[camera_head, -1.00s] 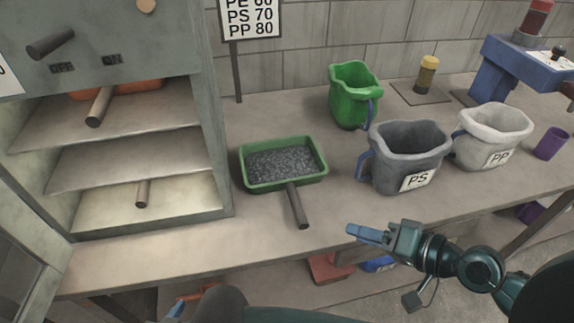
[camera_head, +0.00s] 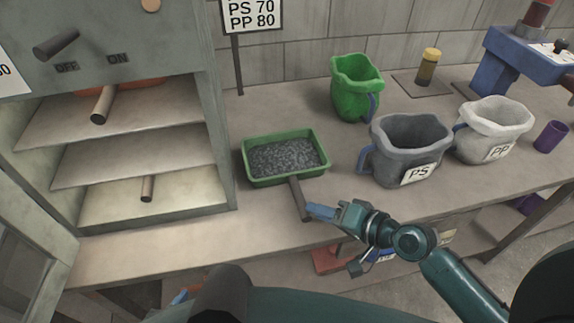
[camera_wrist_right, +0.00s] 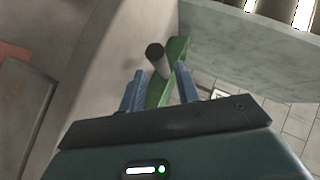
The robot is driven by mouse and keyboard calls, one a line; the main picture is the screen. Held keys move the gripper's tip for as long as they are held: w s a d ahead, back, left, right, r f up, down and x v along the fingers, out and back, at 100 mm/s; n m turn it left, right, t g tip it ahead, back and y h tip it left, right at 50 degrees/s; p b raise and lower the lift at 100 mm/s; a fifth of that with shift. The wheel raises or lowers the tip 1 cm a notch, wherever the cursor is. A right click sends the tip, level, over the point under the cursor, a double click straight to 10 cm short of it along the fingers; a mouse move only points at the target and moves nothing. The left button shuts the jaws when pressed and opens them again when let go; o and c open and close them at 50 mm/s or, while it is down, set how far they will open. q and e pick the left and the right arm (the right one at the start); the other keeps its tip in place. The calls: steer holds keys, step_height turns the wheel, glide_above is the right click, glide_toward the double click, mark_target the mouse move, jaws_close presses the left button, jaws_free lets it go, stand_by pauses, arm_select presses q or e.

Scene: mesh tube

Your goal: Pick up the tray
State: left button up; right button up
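The green tray (camera_head: 322,166), filled with dark grey granules, lies flat on the table. Its dark handle (camera_head: 299,196) points toward the table's front edge. My right gripper (camera_head: 316,211) is beside the handle's end, with its blue fingers close to it. In the right wrist view the fingers (camera_wrist_right: 160,90) are spread. The handle's round end (camera_wrist_right: 154,52) appears between and beyond their tips, with the tray's green side (camera_wrist_right: 177,52) behind. I cannot make out my left gripper.
A grey oven (camera_head: 220,130) with shelves stands open at left. A green jug (camera_head: 352,97), grey PS jug (camera_head: 408,160) and white PP jug (camera_head: 490,135) stand right of the tray. A sign (camera_head: 251,14) stands behind. Bare table (camera_head: 240,225) lies in front.

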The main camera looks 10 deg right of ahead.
steer(key=shift+x, duration=1.6)
steer(key=shift+c, duration=0.2)
jaws_close()
